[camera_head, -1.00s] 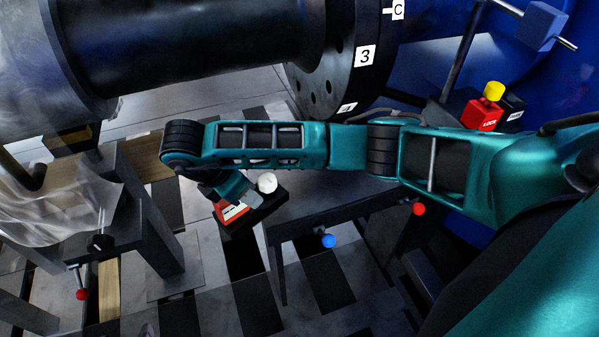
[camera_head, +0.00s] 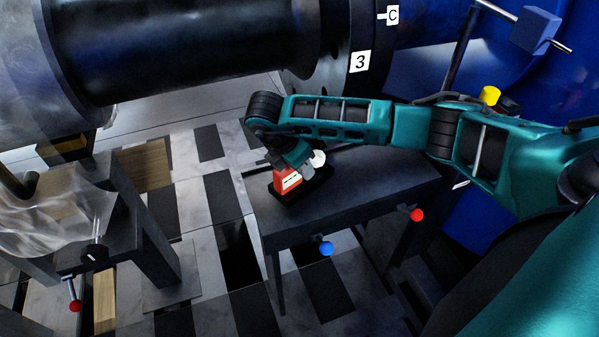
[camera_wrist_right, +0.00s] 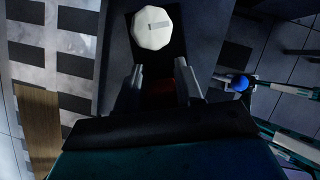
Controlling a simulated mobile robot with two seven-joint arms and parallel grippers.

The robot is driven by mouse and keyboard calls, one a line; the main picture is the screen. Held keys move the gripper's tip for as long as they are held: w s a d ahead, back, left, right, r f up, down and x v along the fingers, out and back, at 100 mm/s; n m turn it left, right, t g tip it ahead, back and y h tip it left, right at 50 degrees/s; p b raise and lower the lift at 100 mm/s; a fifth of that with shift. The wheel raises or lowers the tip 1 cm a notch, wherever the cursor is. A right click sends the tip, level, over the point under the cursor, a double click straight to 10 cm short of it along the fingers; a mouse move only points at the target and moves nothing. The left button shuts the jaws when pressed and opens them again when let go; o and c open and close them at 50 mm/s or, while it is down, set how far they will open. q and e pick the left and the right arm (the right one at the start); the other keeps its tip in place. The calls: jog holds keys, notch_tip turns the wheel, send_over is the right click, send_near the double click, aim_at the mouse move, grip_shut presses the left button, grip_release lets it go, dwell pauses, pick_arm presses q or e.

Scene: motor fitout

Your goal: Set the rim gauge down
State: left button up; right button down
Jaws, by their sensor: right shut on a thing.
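The rim gauge (camera_head: 288,181) is a red block with a white label, a black base and a white round knob (camera_head: 318,158). My right gripper (camera_head: 291,168) is shut on it from above, at the left end of a dark grey table (camera_head: 365,184). I cannot tell whether the base touches the tabletop. My left gripper is out of view.
The tabletop right of the gauge is clear. Blue (camera_head: 326,248) and red (camera_head: 417,215) balls are at its front edge. A large dark flanged shaft (camera_head: 190,45) is above and behind. A yellow knob (camera_head: 490,95) shows behind my right arm. A grey stand (camera_head: 140,225) is at left.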

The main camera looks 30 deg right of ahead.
jog(key=shift+f, duration=1.1)
jog(key=shift+f+b, duration=0.1)
jog(key=shift+b, duration=0.2)
jog(key=c, duration=0.7)
grip_release()
jog(key=shift+f, duration=0.1)
